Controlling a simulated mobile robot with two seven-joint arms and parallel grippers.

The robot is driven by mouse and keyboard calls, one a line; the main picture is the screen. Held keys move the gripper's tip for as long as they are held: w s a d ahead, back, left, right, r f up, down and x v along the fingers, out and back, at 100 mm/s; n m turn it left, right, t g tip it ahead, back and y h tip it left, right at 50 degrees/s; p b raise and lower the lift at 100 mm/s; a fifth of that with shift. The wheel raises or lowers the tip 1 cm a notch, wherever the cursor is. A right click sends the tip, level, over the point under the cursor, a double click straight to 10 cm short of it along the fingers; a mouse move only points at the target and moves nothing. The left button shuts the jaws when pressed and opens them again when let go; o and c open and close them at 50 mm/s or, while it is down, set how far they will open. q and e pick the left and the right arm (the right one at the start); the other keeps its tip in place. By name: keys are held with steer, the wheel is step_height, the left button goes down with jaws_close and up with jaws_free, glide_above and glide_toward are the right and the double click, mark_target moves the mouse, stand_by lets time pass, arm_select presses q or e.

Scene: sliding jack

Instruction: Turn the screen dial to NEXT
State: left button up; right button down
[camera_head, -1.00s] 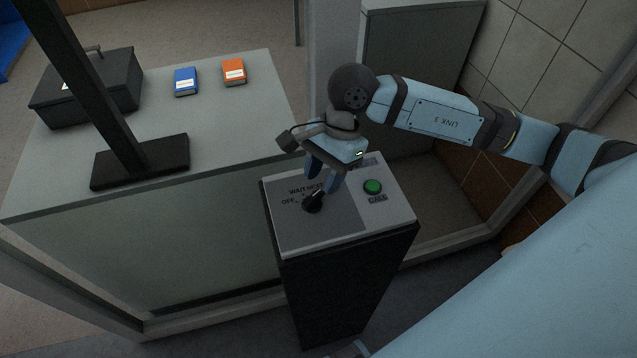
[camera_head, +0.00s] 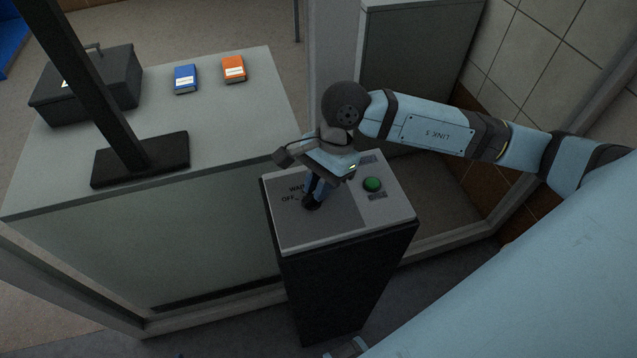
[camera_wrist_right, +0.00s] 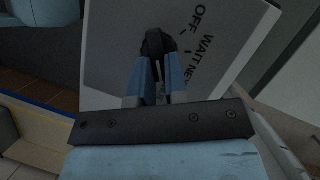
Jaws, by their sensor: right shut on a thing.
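The screen dial (camera_head: 311,203) is a small black knob on the sloped grey top of a dark pedestal (camera_head: 396,211). It also shows in the right wrist view (camera_wrist_right: 156,40), beside the printed words OFF, WAIT and NEXT. My right gripper (camera_head: 314,194) comes down from above and is shut on the dial, with its blue fingers on either side of it in the right wrist view (camera_wrist_right: 158,62). The fingers partly cover the knob, and I cannot tell which word it points to. In the head view the gripper hides NEXT and part of WAIT. My left gripper is not in view.
A green button (camera_head: 372,184) sits on the pedestal top, right of the dial. A glass-fronted counter (camera_head: 230,120) at the left holds a black box (camera_head: 90,88), a blue box (camera_head: 186,79), an orange box (camera_head: 233,69) and a dark stand (camera_head: 140,160).

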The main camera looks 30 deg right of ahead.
steer(key=n+b, duration=0.1)
steer(key=b, duration=0.1)
steer(key=n+b, duration=0.1)
steer(key=n+g+b, duration=0.1)
steer(key=b, duration=0.1)
steer(key=shift+w+a+f+b, duration=0.1)
steer(key=shift+w+f+b, duration=0.2)
steer(key=shift+f+b, duration=0.05)
steer(key=n+b, duration=0.1)
steer(key=b, duration=0.1)
steer(key=n+g+h+b, duration=0.1)
steer(key=n+b, duration=0.1)
steer(key=b, duration=0.1)
steer(key=shift+w+a+r+n, duration=0.15)
steer(key=shift+w+n, duration=0.05)
steer(key=shift+n, duration=0.1)
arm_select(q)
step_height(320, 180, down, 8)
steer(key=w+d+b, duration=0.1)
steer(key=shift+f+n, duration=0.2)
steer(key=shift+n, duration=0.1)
arm_select(e)
steer(key=shift+r+n+h, duration=0.1)
steer(key=shift+n+h, duration=0.2)
steer(key=shift+n, duration=0.2)
arm_select(q)
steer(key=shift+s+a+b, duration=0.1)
steer(key=shift+b, duration=0.2)
arm_select(e)
steer(key=shift+r, duration=0.15)
